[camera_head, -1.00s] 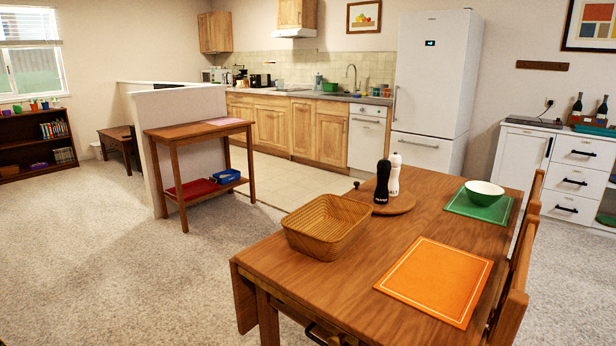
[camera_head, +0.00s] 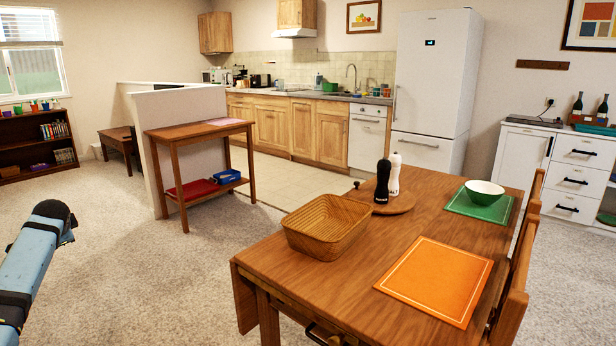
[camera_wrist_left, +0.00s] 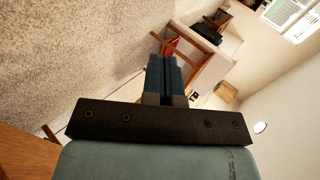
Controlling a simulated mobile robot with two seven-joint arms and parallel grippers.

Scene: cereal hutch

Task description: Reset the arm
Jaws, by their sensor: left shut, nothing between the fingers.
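My left arm shows at the lower left of the head view as a blue link with black bands, over the carpet and left of the dining table (camera_head: 345,262). In the left wrist view my left gripper (camera_wrist_left: 164,62) has its two blue fingers together, with nothing between them. Beyond the fingertips, the wooden side table (camera_wrist_left: 190,45) shows tilted in that view. My right gripper is in neither view.
On the dining table are a woven basket (camera_head: 326,228), an orange mat (camera_head: 437,280), a green mat (camera_head: 462,208) with a bowl (camera_head: 484,191), and two shakers. The side table (camera_head: 200,130) stands by a low wall. Open carpet (camera_head: 150,270) lies left of the dining table.

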